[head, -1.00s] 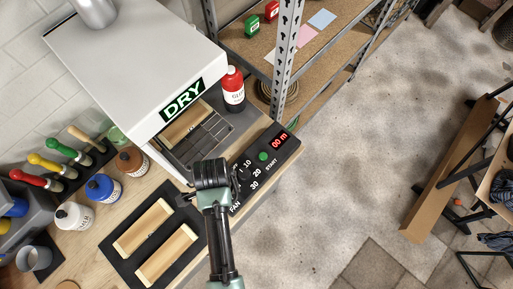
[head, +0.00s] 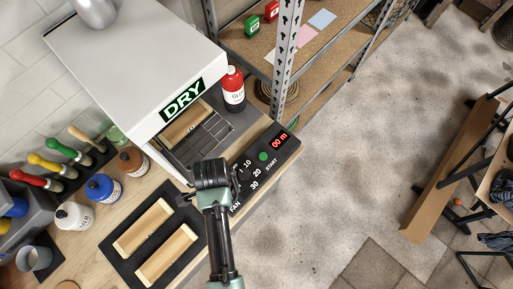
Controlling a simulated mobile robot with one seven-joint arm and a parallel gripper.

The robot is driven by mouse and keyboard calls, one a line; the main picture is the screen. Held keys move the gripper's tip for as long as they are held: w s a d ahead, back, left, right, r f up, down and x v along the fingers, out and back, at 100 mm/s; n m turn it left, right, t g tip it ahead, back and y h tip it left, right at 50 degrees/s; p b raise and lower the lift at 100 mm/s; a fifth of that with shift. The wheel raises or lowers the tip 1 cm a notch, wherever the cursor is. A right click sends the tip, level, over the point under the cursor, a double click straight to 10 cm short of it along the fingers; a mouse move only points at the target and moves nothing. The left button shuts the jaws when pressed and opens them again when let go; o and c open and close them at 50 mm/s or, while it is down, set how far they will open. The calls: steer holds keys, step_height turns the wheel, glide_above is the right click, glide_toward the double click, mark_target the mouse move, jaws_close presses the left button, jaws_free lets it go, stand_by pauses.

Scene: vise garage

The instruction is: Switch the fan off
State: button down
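The black control panel (head: 272,155) lies on the front edge of the bench, right of the dryer box. It has a green START button (head: 263,156), a red display (head: 280,142) reading "00 m", and numbers including 10, 20 and 30. The word FAN shows partly at its lower left end. A dark knob (head: 243,174) shows partly beside my arm. My arm's dark end covers the fan part of the panel, so the fan switch and its setting are hidden.
The white DRY box (head: 135,65) stands behind the panel, with a wire rack (head: 203,138) at its opening. A red glue bottle (head: 233,90) stands near the panel. Wooden pieces (head: 143,228) lie on a black mat at left.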

steer(key=shift+f+b, duration=0.6)
steer(key=shift+f, duration=0.4)
stand_by(0.7)
step_height(320, 180, up, 7)
steer(key=p, duration=0.7)
steer(key=shift+r+p, duration=0.1)
steer(key=shift+p, duration=0.25)
stand_by(0.3)
